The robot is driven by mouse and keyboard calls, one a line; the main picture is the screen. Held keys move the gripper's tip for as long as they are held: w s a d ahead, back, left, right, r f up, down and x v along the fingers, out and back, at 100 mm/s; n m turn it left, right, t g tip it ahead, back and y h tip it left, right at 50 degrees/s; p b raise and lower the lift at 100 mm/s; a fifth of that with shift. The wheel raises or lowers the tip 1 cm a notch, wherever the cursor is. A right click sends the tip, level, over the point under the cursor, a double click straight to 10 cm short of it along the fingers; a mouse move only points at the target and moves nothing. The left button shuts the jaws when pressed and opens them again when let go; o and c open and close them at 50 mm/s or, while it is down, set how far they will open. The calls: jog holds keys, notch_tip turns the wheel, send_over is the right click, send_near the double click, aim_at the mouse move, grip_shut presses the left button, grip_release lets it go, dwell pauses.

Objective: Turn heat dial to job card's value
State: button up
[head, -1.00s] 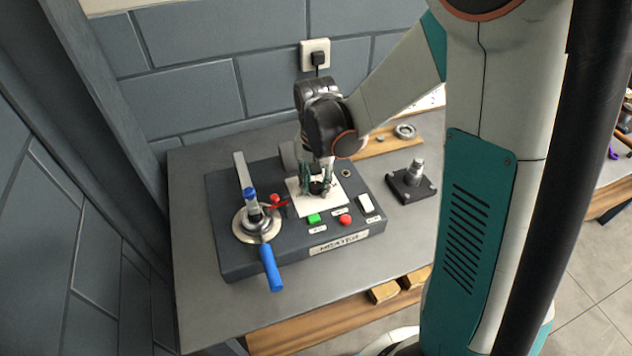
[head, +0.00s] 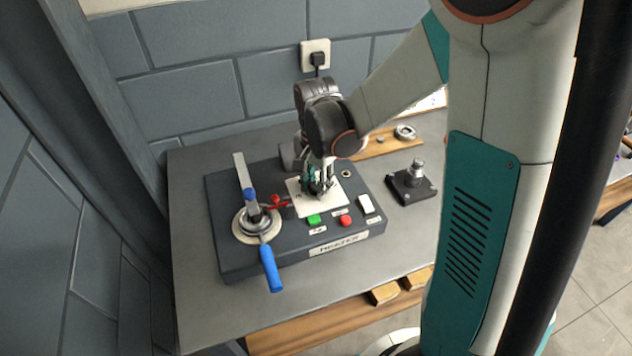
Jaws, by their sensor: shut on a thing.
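The heater (head: 230,258) is a dark box with a front nameplate (head: 338,244) on the grey bench. The white square dial plate (head: 334,204) lies on its top. My gripper (head: 319,190) points down over this plate and is shut on the heat dial, which the fingers mostly hide. The dial's pointer and scale marks are too small and covered to read. I cannot make out the job card or its value in this view.
A blue-handled lever clamp (head: 269,268) stands on the heater's left. A dark block with a metal post (head: 411,184) stands to the right.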

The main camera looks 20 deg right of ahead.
jog(key=o, duration=1.1)
notch_tip(320, 180, up, 12)
dwell(0.4)
jog(key=s+r+n+t, duration=0.1)
jog(key=s+n+t, duration=0.1)
jog(key=s, duration=0.3)
jog(key=s+r+n+t, duration=0.2)
jog(key=s+n, duration=0.3)
jog(key=s+r+n+t, duration=0.1)
jog(key=s+n+t, duration=0.2)
jog(key=s+n, duration=0.1)
jog(key=shift+s+r, duration=0.3)
jog(key=shift+s, duration=0.2)
